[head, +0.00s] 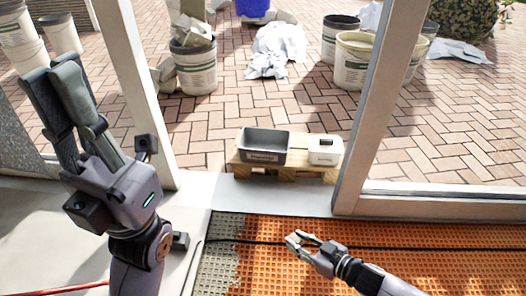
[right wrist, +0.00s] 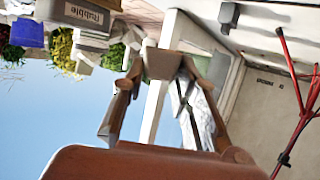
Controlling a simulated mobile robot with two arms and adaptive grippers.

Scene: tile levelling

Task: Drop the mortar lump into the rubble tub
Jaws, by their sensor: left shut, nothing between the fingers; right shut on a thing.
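The rubble tub (head: 263,157) is a dark grey open box with a label on its front. It stands on the left of a small wooden pallet in the doorway, and shows at the top left of the right wrist view (right wrist: 70,12) with "Rubble" on its label. My right gripper (head: 297,240) is below the tub, over the orange mat, apart from it. It is shut on a small grey-beige mortar lump (right wrist: 161,64), seen between the fingertips in the right wrist view. My left gripper (head: 52,82) is shut and empty, raised at the far left.
A white container (head: 326,158) with a dark top shares the pallet (head: 285,172) on the right. Door posts (head: 380,100) stand on both sides. Buckets (head: 195,75) and crumpled sheeting (head: 280,50) lie outside on brick paving. A black cable (head: 400,248) crosses the orange mat (head: 430,272).

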